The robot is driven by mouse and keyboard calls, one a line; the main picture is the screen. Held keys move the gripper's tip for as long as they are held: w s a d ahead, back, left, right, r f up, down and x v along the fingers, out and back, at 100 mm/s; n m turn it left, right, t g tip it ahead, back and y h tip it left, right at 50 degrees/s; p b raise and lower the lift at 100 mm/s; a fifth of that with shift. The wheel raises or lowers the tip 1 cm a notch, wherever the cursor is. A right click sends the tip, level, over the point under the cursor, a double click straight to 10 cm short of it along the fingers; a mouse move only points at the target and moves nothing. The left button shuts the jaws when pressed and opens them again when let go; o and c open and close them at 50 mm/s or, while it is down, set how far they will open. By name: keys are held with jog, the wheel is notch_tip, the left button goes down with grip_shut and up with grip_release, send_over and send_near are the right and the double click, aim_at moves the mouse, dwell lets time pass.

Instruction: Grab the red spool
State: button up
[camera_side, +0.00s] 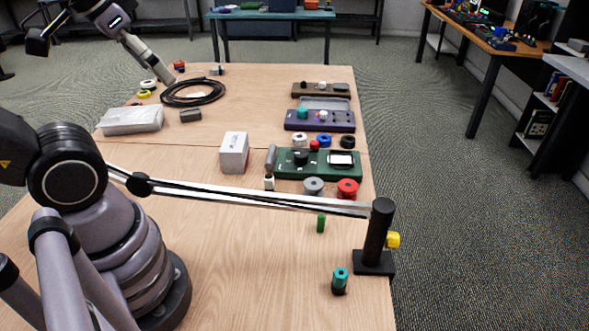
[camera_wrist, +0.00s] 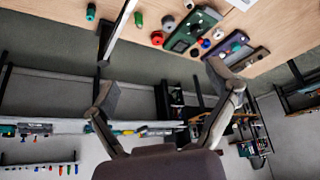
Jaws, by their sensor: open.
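A red spool (camera_side: 347,188) stands on the wooden table near its right edge, in front of the green device and beside a grey spool (camera_side: 313,186). In the wrist view the red spool (camera_wrist: 157,38) is near the top, close to the table edge. My gripper (camera_wrist: 163,84) is open, with its two fingers spread wide and nothing between them. It is well away from the red spool. Another red item (camera_side: 179,66) lies at the far left of the table, too small to identify surely.
A long metal bar (camera_side: 250,197) spans the table to a black post (camera_side: 376,232). A green cylinder (camera_side: 320,223) and teal piece (camera_side: 340,278) stand nearby. The green device (camera_side: 285,168), white box (camera_side: 234,150) and black cable coil (camera_side: 193,93) lie farther back. The near-middle table is clear.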

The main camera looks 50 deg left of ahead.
jog(key=t, duration=0.5)
send_over(348, 185)
jog(key=s, duration=0.7)
notch_tip(348, 185, down, 21)
jog(key=shift+t, duration=0.8)
jog(key=f, duration=1)
jog(key=w+f, duration=0.1)
jog(key=f, duration=0.4)
jog(key=shift+w+f, duration=0.1)
jog(key=shift+f, duration=0.05)
jog(key=x, duration=0.5)
jog(key=c, duration=1.2)
jog(key=shift+c, duration=0.2)
